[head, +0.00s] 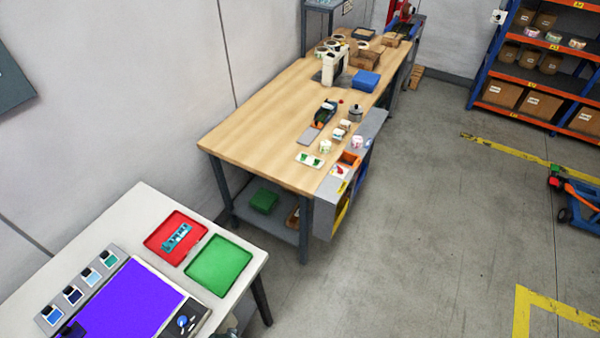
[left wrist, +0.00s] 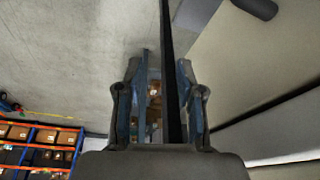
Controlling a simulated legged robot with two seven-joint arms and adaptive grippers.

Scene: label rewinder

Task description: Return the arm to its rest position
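My left gripper (left wrist: 158,75) shows in the left wrist view, with its two fingers apart. I see no object held between them; floor and distant boxes show through the gap. A long dark bar (left wrist: 168,60) runs down the picture beside the right finger, and I cannot tell what it belongs to. Neither gripper can be made out clearly in the head view. A small grey shape at its bottom edge, beside the white table (head: 140,205), is too cut off to identify. My right gripper is not seen.
The white table carries a red tray (head: 150,243) with a teal item (head: 177,237), an empty green tray (head: 219,266) and a purple panel (head: 130,300). A wooden workbench (head: 255,120) holds rolls and devices. Shelving (head: 540,80) stands far right. The floor between is open.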

